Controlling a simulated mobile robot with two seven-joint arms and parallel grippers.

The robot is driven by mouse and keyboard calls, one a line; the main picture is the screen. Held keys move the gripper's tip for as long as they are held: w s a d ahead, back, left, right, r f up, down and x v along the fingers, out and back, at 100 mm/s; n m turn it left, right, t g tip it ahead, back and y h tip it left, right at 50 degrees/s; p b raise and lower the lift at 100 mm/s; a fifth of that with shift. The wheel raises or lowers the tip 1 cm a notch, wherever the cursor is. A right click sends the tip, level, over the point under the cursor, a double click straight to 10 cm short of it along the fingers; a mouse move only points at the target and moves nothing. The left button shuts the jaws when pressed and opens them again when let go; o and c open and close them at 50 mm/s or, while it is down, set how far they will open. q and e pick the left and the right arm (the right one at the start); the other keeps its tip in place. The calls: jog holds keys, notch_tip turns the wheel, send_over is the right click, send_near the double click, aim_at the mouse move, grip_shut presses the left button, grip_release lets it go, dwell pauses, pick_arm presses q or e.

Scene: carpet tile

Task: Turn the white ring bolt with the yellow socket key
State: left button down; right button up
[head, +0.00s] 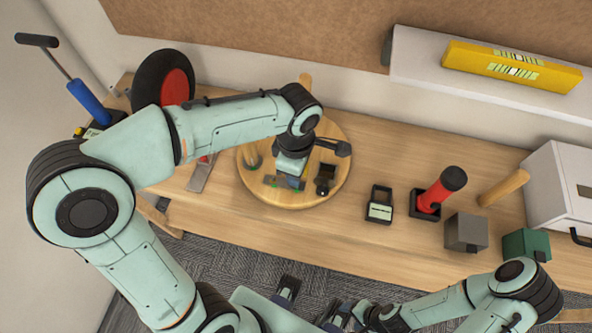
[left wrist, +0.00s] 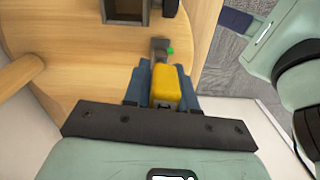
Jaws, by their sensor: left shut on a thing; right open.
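My left gripper (head: 287,182) reaches down over a round wooden board (head: 325,135) on the bench. In the left wrist view its blue fingers are shut on the yellow socket key (left wrist: 166,84). The key's dark grey end (left wrist: 160,46) points away from the fingers, close over the board, with a small green spot beside it. I cannot tell whether it touches anything. In the head view the key is hidden by the gripper. I cannot make out the white ring bolt in either view. My right gripper (head: 312,302) is open and empty near the bottom, in front of the bench.
To the right are a black-framed block (head: 380,205), a red cylinder (head: 440,190), a grey box (head: 465,232) and a green box (head: 525,244).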

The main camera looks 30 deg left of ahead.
pick_arm(q)
jog(key=shift+n, duration=0.5)
pick_arm(e)
jog(key=shift+f, duration=0.1)
pick_arm(q)
jog(key=shift+r+m, duration=0.1)
jog(key=shift+m, duration=0.5)
jog(key=shift+r+p, duration=1.65)
jog(key=shift+r, duration=0.6)
pick_arm(e)
jog(key=r, duration=0.1)
jog(key=w+r, duration=0.1)
jog(key=r, duration=0.1)
jog(key=shift+w+r, duration=0.3)
jog(key=shift+r, duration=0.05)
